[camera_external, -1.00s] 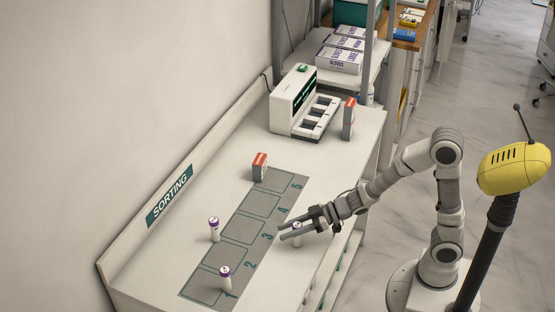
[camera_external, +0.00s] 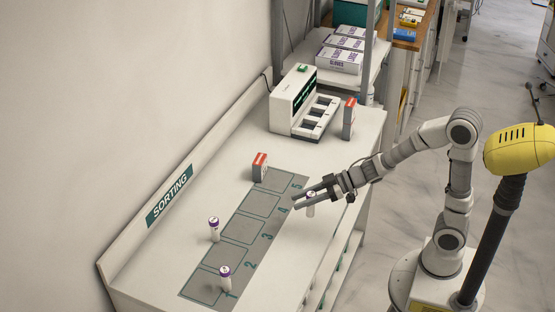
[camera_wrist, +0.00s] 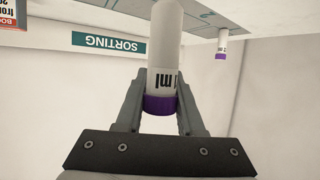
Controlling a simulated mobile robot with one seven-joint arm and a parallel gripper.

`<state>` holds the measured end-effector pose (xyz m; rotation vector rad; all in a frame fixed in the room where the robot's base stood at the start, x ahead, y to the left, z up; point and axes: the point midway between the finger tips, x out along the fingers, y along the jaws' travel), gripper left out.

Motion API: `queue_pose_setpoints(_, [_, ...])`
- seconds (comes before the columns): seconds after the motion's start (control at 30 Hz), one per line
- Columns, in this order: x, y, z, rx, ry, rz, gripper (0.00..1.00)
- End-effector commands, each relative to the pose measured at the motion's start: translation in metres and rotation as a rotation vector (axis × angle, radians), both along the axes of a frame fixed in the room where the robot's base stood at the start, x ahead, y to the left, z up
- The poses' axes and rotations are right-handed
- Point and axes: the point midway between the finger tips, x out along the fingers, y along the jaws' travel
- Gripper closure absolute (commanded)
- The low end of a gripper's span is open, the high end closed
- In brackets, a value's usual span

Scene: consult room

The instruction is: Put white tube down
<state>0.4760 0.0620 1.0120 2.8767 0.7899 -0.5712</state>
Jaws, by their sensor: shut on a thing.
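My gripper (camera_external: 304,199) is shut on a white tube (camera_external: 310,208) with a purple cap, at the bench's front edge side, right of the mat's numbers 3 and 4. In the wrist view the tube (camera_wrist: 163,60) stands between the two fingers (camera_wrist: 160,98), cap end nearest the palm. I cannot tell whether its base touches the bench. Two similar purple-capped tubes stand upright on the left: one (camera_external: 214,232) by the mat's left edge and one (camera_external: 225,281) on the mat near number 1.
The grey numbered mat (camera_external: 262,204) lies on the white bench (camera_external: 205,190). A white machine with slots (camera_external: 292,97) and another box (camera_external: 349,118) are at the back. Compartments 2 to 4 look clear.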

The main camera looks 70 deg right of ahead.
Motion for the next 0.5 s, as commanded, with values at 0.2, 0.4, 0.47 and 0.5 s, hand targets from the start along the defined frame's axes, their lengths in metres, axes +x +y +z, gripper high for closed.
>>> queue_pose_setpoints(0.2, [-0.011,-0.036,0.026,0.000,0.000,-0.003,1.00])
queue_pose_setpoints(0.4, [-0.006,-0.044,0.033,-0.003,0.000,0.023,1.00])
queue_pose_setpoints(0.47, [0.002,-0.039,0.035,-0.005,0.001,0.050,1.00])
queue_pose_setpoints(0.5, [0.010,-0.034,0.036,-0.007,0.000,0.074,1.00])
